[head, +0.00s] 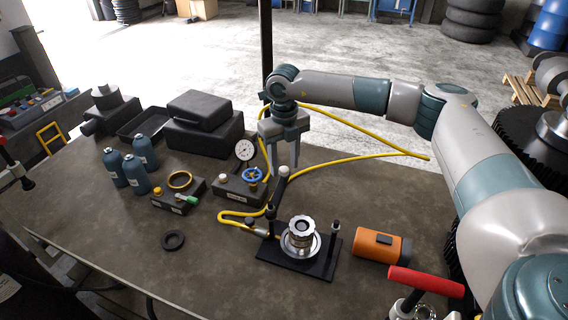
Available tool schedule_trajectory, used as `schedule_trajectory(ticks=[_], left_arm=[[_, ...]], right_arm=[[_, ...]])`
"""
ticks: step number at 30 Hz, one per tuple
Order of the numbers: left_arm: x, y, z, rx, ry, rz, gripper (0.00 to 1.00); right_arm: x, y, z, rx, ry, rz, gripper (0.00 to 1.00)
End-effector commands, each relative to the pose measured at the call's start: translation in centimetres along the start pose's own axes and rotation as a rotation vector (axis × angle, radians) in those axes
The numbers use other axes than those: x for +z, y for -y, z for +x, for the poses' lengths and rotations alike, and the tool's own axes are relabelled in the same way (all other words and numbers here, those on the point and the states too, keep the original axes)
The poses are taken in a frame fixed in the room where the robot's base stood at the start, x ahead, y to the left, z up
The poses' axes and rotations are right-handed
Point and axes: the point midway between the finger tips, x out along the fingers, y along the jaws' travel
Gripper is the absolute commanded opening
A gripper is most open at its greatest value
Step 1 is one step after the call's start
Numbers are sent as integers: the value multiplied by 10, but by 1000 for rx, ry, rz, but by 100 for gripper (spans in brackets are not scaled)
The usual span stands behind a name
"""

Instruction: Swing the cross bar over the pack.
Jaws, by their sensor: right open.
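The pack (300,236) is a silver, round-topped stack with a copper-toned band, standing on a black base plate (318,266). A short dark post (334,232) rises to its right. What looks like the cross bar (276,196) is a dark bar with a pale knob at its far end. It starts by the post left of the pack and points back, away from the pack, not over it. My right gripper (283,166) hangs fingers down, open and empty, just behind the pale knob. Whether a finger touches the knob cannot be told. My left gripper is out of view.
A gauge box (240,191) with a blue valve and a yellow hose (345,158) lie close behind and left. An orange device (382,245) sits to the right, near a red handle (426,282). Blue bottles (134,172) and a black ring (173,240) are left.

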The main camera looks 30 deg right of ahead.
Motion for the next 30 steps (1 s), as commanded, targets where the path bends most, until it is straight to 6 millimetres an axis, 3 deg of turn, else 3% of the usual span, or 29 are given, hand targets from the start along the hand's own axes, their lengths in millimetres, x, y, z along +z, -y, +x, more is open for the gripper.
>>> schedule_trajectory(ticks=[13, 18, 19, 30], left_arm=[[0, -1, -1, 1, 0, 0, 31], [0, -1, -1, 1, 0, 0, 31], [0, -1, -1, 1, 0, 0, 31], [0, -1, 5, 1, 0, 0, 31]], right_arm=[[0, 0, 8, -1, 0, 0, 42], [0, 0, 8, -1, 1, 0, 4], [0, 0, 8, -1, 1, 0, 0], [8, -7, 10, 0, 2, 5, 0]])
